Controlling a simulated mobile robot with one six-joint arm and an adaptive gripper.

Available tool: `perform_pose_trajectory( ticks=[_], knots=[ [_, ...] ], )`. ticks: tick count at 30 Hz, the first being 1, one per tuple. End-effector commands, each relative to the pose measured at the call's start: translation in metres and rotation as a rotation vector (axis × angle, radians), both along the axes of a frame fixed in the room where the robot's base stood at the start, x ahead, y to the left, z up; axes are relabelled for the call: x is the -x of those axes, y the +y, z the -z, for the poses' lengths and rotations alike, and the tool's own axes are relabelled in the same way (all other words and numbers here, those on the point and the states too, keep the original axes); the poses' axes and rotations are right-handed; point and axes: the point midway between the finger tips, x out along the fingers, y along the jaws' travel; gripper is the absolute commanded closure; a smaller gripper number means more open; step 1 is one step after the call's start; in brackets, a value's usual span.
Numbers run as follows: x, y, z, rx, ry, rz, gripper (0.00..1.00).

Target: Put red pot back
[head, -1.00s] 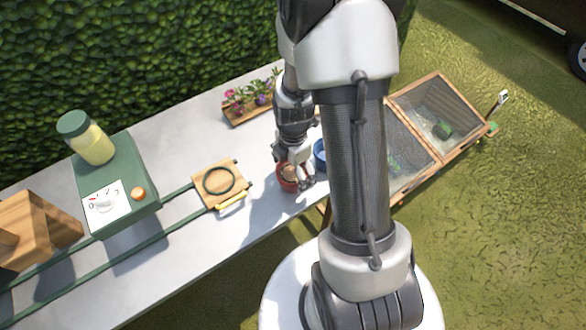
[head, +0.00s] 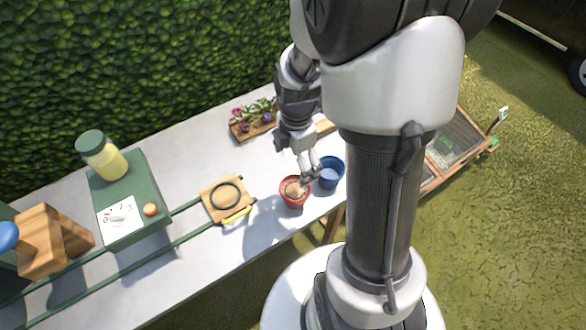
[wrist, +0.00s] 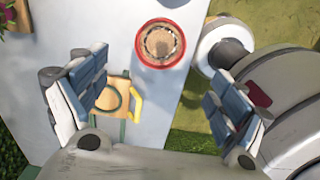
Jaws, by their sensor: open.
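The red pot (head: 295,193) stands upright on the grey table, filled with brown soil. It also shows in the wrist view (wrist: 160,44), near the top centre, seen from above. My gripper (head: 309,177) is above and just right of the pot in the head view. In the wrist view my gripper (wrist: 155,95) has its two blue-padded fingers wide apart with nothing between them. The pot lies beyond the fingertips, apart from them as far as I can tell.
A blue pot (head: 329,172) stands close to the right of the red pot. A wooden carriage (head: 226,198) with a black ring and yellow handle sits on green rails to the left. A flower tray (head: 252,124) is behind. A green machine (head: 130,205) stands further left.

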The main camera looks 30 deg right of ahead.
Motion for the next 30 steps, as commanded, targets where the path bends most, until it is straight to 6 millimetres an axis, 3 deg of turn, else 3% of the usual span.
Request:
perform_pose_trajectory(
  ticks=[4,7,12,15,22,30],
  knots=[
    [0.006,0.02,-0.05,0.008,-0.072,0.217,0.1],
    [0.021,0.04,-0.091,-0.008,-0.138,0.453,0.1],
    [0.06,0.073,-0.147,-0.087,-0.24,0.875,0.1],
    [0.086,0.088,-0.169,-0.157,-0.283,1.105,0.1],
    [0.127,0.105,-0.189,-0.294,-0.316,1.457,0.1],
    [0.135,0.108,-0.191,-0.326,-0.316,1.538,0.1]
  ],
)
